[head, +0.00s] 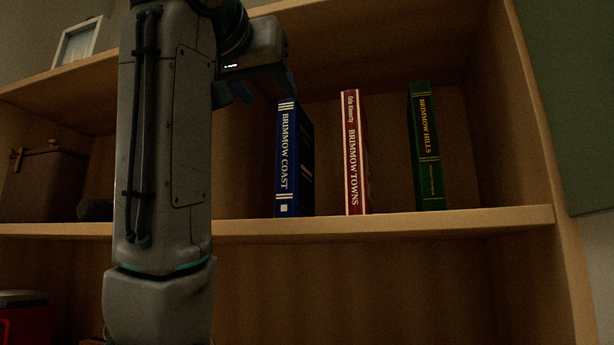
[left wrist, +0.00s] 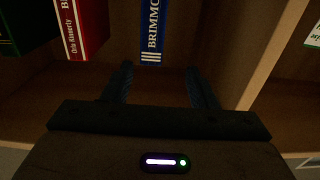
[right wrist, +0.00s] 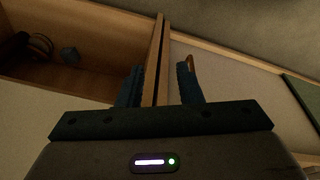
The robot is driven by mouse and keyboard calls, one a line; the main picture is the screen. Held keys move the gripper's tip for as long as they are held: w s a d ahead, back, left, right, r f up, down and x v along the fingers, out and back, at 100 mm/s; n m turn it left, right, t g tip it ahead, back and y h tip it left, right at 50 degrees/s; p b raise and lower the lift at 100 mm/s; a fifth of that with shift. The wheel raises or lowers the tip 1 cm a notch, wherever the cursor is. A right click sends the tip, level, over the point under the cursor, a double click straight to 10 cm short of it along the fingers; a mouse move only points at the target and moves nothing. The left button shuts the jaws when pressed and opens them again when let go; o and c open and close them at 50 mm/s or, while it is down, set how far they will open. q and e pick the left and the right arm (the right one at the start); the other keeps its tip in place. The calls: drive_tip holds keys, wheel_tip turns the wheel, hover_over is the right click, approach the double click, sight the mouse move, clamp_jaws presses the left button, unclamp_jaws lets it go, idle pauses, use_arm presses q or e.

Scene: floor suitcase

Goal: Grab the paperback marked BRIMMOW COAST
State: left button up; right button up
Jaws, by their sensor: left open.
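The blue paperback marked BRIMMOW COAST (head: 286,165) stands upright on the shelf, spine facing me, leftmost of three books. In the left wrist view its spine (left wrist: 152,32) shows upside down at the top. My left gripper (head: 264,92) is open and empty near the book's upper end. In the left wrist view the left gripper's fingers (left wrist: 158,70) are spread, with the spine beyond the gap. I cannot tell whether a finger touches the book.
The red BRIMMOW TOWNS book (head: 354,155) and the green BRIMMOW HILLS book (head: 427,150) stand to the right, with gaps between them. A brown box (head: 42,188) sits at the shelf's left. A picture frame (head: 77,42) stands on top. The shelf board (head: 400,222) has a front edge.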

sight(285, 105)
use_arm(q)
drive_tip(key=x, duration=0.2)
drive_tip(key=d+p+x, duration=0.1)
drive_tip(key=x, duration=0.2)
drive_tip(key=shift+r, duration=0.15)
drive_tip(key=p+x, duration=0.2)
drive_tip(key=x, duration=0.3)
drive_tip(key=shift+d, duration=0.25)
drive_tip(key=shift+s+a, duration=0.1)
drive_tip(key=shift+c, duration=0.6)
clamp_jaws()
use_arm(e)
drive_tip(key=s+f, duration=0.4)
drive_tip(key=f, duration=0.5)
drive_tip(key=shift+d+f+g, duration=0.3)
drive_tip(key=shift+d+f, duration=0.1)
drive_tip(key=shift+d, duration=0.05)
